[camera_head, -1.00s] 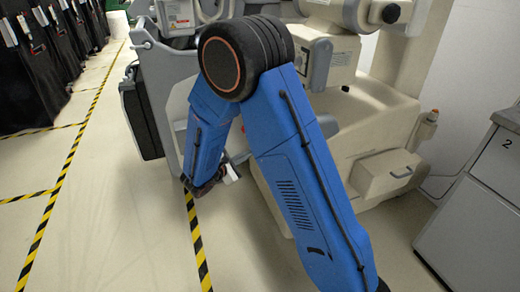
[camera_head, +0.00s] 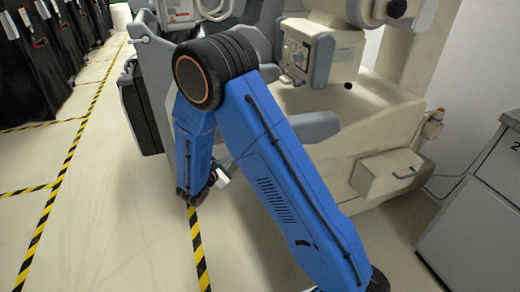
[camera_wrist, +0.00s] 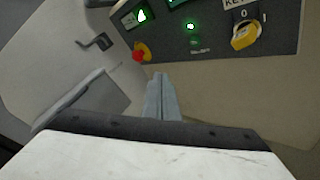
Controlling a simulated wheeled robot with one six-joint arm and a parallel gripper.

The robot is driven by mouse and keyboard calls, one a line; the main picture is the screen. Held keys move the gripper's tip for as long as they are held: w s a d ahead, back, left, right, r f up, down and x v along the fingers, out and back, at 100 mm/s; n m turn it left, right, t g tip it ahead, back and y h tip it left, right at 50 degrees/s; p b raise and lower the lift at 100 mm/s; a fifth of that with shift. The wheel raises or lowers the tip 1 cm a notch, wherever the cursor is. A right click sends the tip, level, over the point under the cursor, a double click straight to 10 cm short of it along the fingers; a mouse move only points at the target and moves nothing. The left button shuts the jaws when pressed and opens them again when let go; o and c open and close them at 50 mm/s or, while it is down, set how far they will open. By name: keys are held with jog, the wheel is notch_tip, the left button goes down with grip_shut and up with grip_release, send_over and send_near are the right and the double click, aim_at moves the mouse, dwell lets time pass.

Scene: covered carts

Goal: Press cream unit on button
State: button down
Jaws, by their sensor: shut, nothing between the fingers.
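The cream unit (camera_head: 385,115) stands behind my arm in the head view, partly covered by it. In the wrist view its dark control panel (camera_wrist: 215,35) crosses the top. A small green lit button (camera_wrist: 190,26) sits mid-panel, its label too blurred to read. Another green light (camera_wrist: 142,15) is to its left. A red knob on a yellow base (camera_wrist: 142,52) and a yellow key switch (camera_wrist: 243,38) are also there. My gripper (camera_wrist: 160,78) is shut and empty, its tips below the panel in the picture and apart from the green button. In the head view it is mostly hidden.
A grey cabinet marked 2 (camera_head: 480,215) stands at the right. Black covered carts (camera_head: 40,65) line the far left. Yellow-black tape (camera_head: 62,165) marks the pale floor, which is clear at the left. A black case (camera_head: 140,115) stands beside the unit.

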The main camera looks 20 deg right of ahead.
jog(key=d, duration=0.8)
jog(key=shift+d, duration=0.15)
jog(key=shift+d, duration=0.85)
dwell(2.7)
jog(key=shift+a, duration=0.1)
dwell(0.3)
jog(key=shift+a, duration=0.75)
jog(key=shift+a, duration=0.1)
jog(key=shift+a, duration=2.4)
